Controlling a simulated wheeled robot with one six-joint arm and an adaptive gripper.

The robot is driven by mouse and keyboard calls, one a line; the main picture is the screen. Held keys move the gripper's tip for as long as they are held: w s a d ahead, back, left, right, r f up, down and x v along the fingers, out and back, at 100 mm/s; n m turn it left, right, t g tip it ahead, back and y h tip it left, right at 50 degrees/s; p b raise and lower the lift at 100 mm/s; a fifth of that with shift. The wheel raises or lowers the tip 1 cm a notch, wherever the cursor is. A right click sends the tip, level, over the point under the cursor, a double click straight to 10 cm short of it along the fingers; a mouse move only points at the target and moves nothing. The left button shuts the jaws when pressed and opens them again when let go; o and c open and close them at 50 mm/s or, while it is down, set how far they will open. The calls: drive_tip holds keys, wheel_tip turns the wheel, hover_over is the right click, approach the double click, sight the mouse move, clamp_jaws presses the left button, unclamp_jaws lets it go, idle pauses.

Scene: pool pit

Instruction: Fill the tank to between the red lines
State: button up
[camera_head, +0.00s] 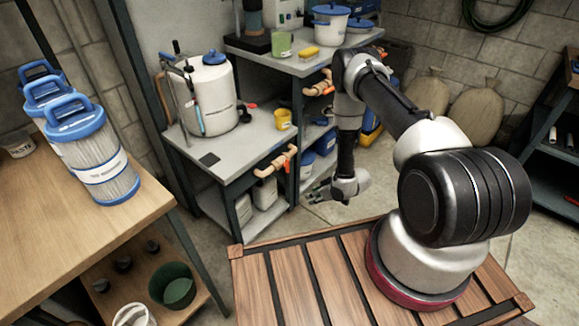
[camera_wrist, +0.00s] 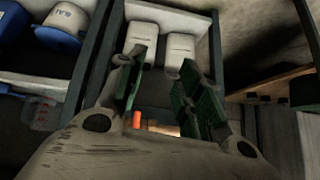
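A white tank (camera_head: 214,95) with a blue lid stands on the grey bench at the back left. Upright fittings and a thin blue strip show on its left side. I cannot make out red lines or a water level. An orange pipe fitting (camera_head: 275,162) sticks out below the bench's front right edge, and another (camera_head: 320,84) is higher up, below the back bench. My gripper (camera_head: 318,192) is low, right of the bench, apart from the tank. In the wrist view its green-padded fingers (camera_wrist: 160,97) are spread with nothing held; a small orange thing (camera_wrist: 136,120) shows beyond them.
A green cup (camera_head: 281,43) and yellow sponge (camera_head: 309,53) sit on the back bench. Blue-capped filters (camera_head: 96,160) stand on the wooden table at left. White containers (camera_wrist: 180,52) sit on a shelf.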

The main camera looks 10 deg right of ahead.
sight(288, 165)
drive_tip(key=w+a+r+n+t+y, duration=0.1)
drive_tip(key=w+a+r+t+y, duration=0.3)
drive_tip(key=w+r, duration=0.45)
drive_tip(key=w+a+f+h, duration=0.1)
drive_tip(key=w+a+f, duration=0.1)
drive_tip(key=w, duration=0.3)
drive_tip(key=shift+a+f+t, duration=0.25)
drive_tip(key=shift+a+t, duration=0.05)
drive_tip(key=shift+a, duration=0.5)
clamp_jaws()
